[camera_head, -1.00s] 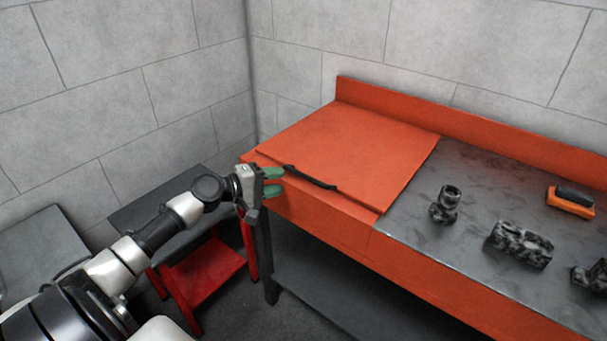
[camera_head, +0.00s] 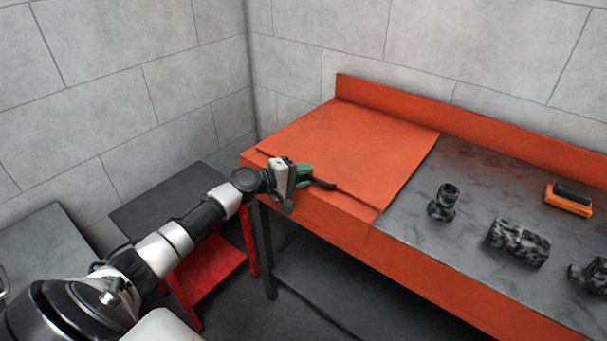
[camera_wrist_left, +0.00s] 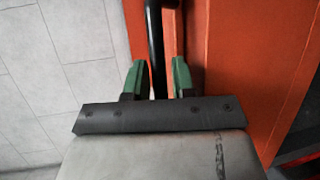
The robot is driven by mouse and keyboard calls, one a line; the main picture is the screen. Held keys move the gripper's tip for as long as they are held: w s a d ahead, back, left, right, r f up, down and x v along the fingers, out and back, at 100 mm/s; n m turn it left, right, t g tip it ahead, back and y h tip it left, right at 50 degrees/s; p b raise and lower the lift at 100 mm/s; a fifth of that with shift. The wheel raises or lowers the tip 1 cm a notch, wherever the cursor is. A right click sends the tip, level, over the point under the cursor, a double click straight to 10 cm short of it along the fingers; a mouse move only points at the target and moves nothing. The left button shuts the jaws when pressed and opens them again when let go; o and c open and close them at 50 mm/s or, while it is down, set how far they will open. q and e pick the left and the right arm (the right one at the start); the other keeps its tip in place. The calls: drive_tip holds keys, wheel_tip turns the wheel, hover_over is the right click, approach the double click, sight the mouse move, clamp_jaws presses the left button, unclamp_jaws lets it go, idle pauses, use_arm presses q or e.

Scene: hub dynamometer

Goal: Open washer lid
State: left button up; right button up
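The washer lid (camera_head: 350,135) is a flat orange panel, lying shut on the left part of the orange washer bench (camera_head: 320,225). A black bar handle (camera_head: 325,184) runs along the lid's front edge. My left gripper (camera_head: 306,174) is at the left part of this handle and hides some of it. In the left wrist view, the green fingers of my left gripper (camera_wrist_left: 159,72) stand apart on either side of the black handle (camera_wrist_left: 154,40). A narrow gap shows beside the handle, so the fingers look open around it. My right gripper is not in view.
Dark mottled metal parts (camera_head: 518,243) and an orange-and-black item (camera_head: 568,199) lie on the grey worktop (camera_head: 410,215) to the right. A red stand (camera_head: 208,272) and a dark-topped table (camera_head: 165,203) are at the left. Walls close in behind and left.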

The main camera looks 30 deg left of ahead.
use_arm(q)
clamp_jaws()
